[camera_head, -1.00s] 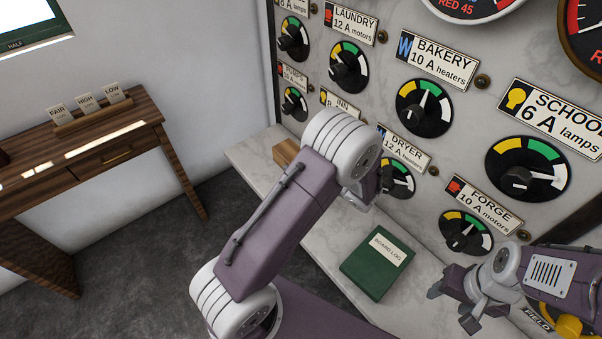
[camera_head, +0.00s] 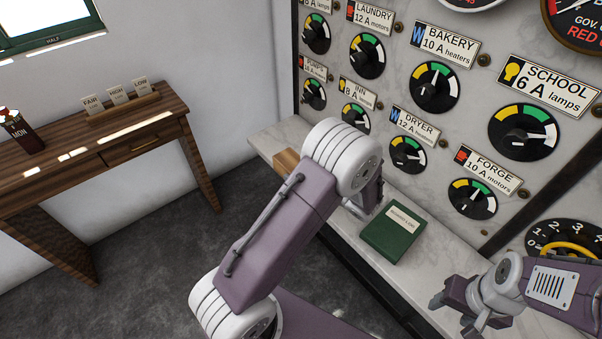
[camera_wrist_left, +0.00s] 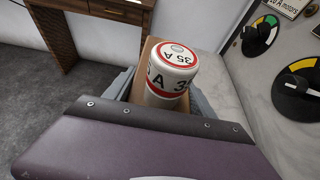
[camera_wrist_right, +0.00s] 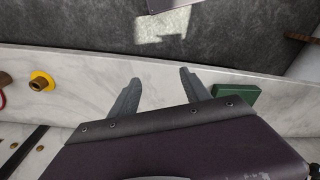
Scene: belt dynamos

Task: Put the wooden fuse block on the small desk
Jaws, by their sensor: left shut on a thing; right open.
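The wooden fuse block (camera_wrist_left: 151,50), tan wood with a white and red fuse marked 35 A, sits between the fingers of my left gripper (camera_wrist_left: 168,88), which is shut on it. In the head view one end of the wooden block (camera_head: 287,160) shows left of my left wrist, over the shelf's far end; the arm hides the left fingers. The small desk (camera_head: 60,185), dark striped wood with a drawer, stands at the left against the wall, apart from the block. It also shows in the left wrist view (camera_wrist_left: 115,12). My right gripper (camera_head: 453,315) is open and empty.
The desk holds a rack of cards (camera_head: 122,105) at the back and a calendar block (camera_head: 22,130) at left; its front middle is clear. A green board log (camera_head: 394,234) lies on the marble shelf (camera_head: 345,237) below the dial panel (camera_head: 405,105). Dark floor separates desk and shelf.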

